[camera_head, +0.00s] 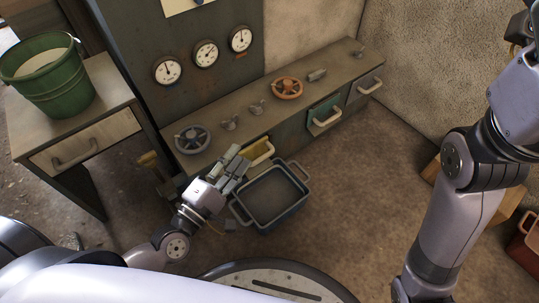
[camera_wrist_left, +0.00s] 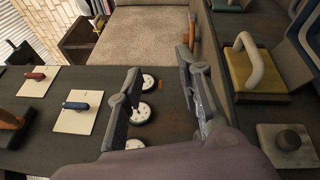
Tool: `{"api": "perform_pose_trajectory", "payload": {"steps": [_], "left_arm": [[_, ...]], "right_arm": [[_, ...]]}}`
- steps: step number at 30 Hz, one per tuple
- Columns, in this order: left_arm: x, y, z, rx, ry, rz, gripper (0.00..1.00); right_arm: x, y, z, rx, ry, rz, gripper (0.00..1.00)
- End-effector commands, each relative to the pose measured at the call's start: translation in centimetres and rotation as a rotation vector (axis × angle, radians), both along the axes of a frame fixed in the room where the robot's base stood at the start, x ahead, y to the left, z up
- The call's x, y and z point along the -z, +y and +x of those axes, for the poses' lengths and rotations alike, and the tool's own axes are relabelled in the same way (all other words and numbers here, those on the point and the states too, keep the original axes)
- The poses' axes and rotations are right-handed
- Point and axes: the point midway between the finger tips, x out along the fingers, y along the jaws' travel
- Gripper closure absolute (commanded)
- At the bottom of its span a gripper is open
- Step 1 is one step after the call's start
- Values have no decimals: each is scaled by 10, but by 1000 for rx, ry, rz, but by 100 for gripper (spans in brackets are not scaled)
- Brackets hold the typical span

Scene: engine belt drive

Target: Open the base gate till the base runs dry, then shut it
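Gates with pale bar handles line the bench front: a yellow one (camera_head: 258,152), a green one (camera_head: 325,115) and a grey one (camera_head: 368,86). I cannot tell by label which is the base gate. My left gripper (camera_head: 235,165) is beside the yellow gate, above the left edge of a dark tub (camera_head: 290,217) on the floor. In the left wrist view its fingers (camera_wrist_left: 160,100) are apart with nothing between them. The yellow gate (camera_wrist_left: 245,72) and its pale handle lie right of the fingers there.
The bench top carries a dark handwheel (camera_head: 192,138), an orange handwheel (camera_head: 287,88) and small fittings. Three round gauges (camera_head: 205,53) hang on the panel behind. A green bucket (camera_head: 50,80) stands on a side table (camera_head: 115,80).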

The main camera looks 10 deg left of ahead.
Motion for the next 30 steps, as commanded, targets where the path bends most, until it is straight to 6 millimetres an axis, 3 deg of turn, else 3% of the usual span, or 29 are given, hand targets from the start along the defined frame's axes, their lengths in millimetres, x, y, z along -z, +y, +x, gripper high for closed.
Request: {"api": "perform_pose_trajectory", "payload": {"steps": [1, 3, 6, 10, 14, 30], "left_arm": [[36, 8, -18, 10, 121, -56, 67], [68, 17, -36, 7, 246, -133, 67], [94, 24, -53, -2, 351, -198, 67], [103, 25, -52, -9, 383, -227, 67], [106, 19, -35, -10, 379, -229, 67], [129, -18, 72, -9, 375, -226, 67]], "right_arm": [[0, 0, -2, 0, -7, 1, 5], [-1, 0, -2, 0, -9, 1, 5], [-3, 0, -3, 0, -11, 1, 5], [-3, 0, -4, -1, -18, 2, 5], [-2, 0, -5, -1, -20, 3, 5], [-3, 1, -7, -2, -28, 4, 5]]}}
